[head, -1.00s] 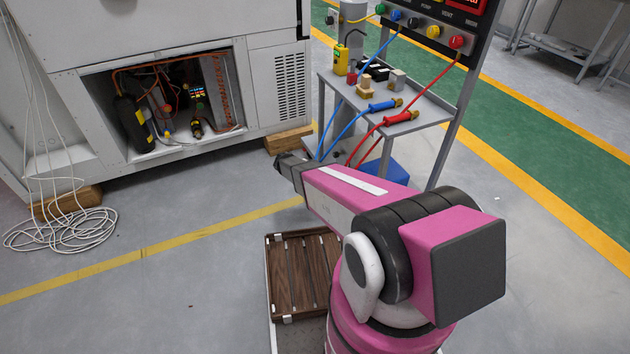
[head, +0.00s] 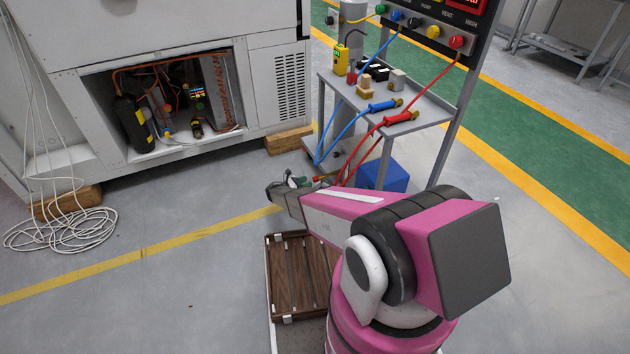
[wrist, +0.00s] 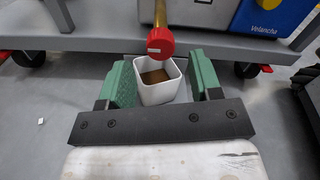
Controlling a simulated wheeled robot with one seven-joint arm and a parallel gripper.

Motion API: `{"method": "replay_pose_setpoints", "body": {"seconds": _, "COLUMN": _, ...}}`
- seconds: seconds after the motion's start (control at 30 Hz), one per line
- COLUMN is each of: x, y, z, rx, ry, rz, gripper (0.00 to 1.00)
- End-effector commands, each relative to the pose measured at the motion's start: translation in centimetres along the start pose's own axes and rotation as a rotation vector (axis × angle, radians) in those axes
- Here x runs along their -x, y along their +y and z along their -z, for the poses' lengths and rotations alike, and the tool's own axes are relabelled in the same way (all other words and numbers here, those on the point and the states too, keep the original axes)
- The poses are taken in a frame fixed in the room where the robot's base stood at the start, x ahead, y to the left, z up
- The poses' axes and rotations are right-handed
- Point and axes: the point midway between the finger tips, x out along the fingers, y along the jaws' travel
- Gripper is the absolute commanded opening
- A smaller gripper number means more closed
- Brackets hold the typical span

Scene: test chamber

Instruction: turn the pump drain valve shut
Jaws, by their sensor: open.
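A round red knob (wrist: 160,43) on the end of a brass pipe, which looks like the drain valve, shows in the wrist view. Nothing is gripped. A white square cup (wrist: 158,92) with brown contents shows between the fingers, below the knob; its exact depth is unclear. In the head view my gripper (head: 276,190) is low, left of the cart.
The cart's grey lower frame (wrist: 100,44) crosses the wrist view, with red-marked casters at both sides. In the head view, red and blue hoses (head: 346,122) hang from the cart's top shelf (head: 425,110). A blue box (head: 386,175) is under it.

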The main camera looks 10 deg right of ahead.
Motion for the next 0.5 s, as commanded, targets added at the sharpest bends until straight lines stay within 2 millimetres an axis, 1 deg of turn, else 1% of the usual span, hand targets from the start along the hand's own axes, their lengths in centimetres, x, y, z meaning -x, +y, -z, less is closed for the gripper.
{"method": "replay_pose_setpoints", "body": {"seconds": 0.03, "x": -1.1, "y": 0.0, "z": 0.0, "rx": 0.0, "ry": 0.001, "rz": 0.002, "gripper": 0.58}}
{"method": "replay_pose_setpoints", "body": {"seconds": 0.2, "x": -3.6, "y": 0.0, "z": 0.0, "rx": -0.001, "ry": 0.001, "rz": 0.002, "gripper": 0.58}}
{"method": "replay_pose_setpoints", "body": {"seconds": 0.33, "x": -4.9, "y": 0.0, "z": 0.0, "rx": -0.001, "ry": 0.001, "rz": 0.001, "gripper": 0.58}}
{"method": "replay_pose_setpoints", "body": {"seconds": 0.5, "x": -5.6, "y": 0.0, "z": 0.0, "rx": -0.001, "ry": 0.001, "rz": 0.001, "gripper": 0.58}}
